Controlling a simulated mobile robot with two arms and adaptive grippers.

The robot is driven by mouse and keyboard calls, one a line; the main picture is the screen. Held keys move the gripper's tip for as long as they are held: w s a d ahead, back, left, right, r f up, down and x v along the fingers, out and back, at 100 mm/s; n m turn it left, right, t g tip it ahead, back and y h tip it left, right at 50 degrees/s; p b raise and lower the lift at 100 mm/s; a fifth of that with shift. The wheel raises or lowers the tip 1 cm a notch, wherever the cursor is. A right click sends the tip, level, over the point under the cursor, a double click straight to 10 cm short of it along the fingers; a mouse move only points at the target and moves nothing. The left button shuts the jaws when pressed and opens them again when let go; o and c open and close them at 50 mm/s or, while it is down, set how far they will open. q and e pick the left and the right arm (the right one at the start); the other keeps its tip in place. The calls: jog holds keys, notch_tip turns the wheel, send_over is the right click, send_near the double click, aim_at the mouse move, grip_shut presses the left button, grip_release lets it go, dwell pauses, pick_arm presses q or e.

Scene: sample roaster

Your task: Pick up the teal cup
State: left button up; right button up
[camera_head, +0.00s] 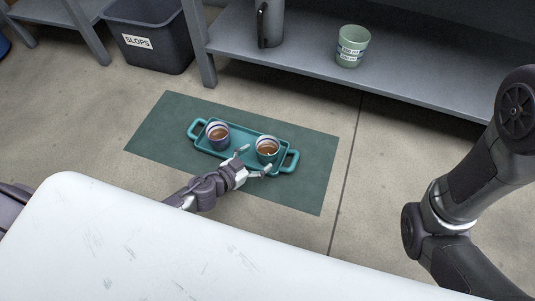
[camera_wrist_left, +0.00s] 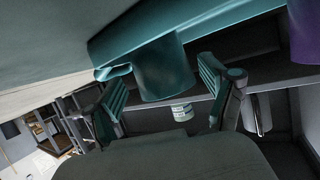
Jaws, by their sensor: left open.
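The teal cup (camera_head: 267,152), holding brown liquid, stands upright at the right end of a teal tray (camera_head: 243,136). My left gripper (camera_head: 256,159) is open at its near side, with the fingers spread toward the cup. In the left wrist view the teal cup (camera_wrist_left: 165,72) appears beyond and between the two open fingers (camera_wrist_left: 160,85); contact cannot be told. A purple-blue cup (camera_head: 218,137), also with brown liquid, stands at the tray's left end. It shows in part in the wrist view (camera_wrist_left: 304,32). My right gripper is out of view.
The tray lies on a dark green mat (camera_head: 160,125) on the floor. A white surface (camera_head: 150,245) fills the foreground. Behind are a grey shelf (camera_head: 300,75) with a pale green cup (camera_head: 352,46) and dark pitcher (camera_head: 270,22), and a SLOPS bin (camera_head: 150,60).

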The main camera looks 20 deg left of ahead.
aim_at(260, 157)
pick_arm(q)
jog(key=b+x, duration=0.1)
jog(key=x, duration=0.1)
jog(key=b+x, duration=0.1)
jog(key=x, duration=0.1)
jog(key=shift+w+f+b, duration=0.1)
jog(key=shift+f+b, duration=0.25)
jog(key=shift+f, duration=0.05)
jog(key=shift+w+d+f, duration=0.1)
jog(key=shift+w+d, duration=0.1)
jog(key=shift+w, duration=0.1)
jog(key=c, duration=1.1)
jog(key=shift+c, duration=0.8)
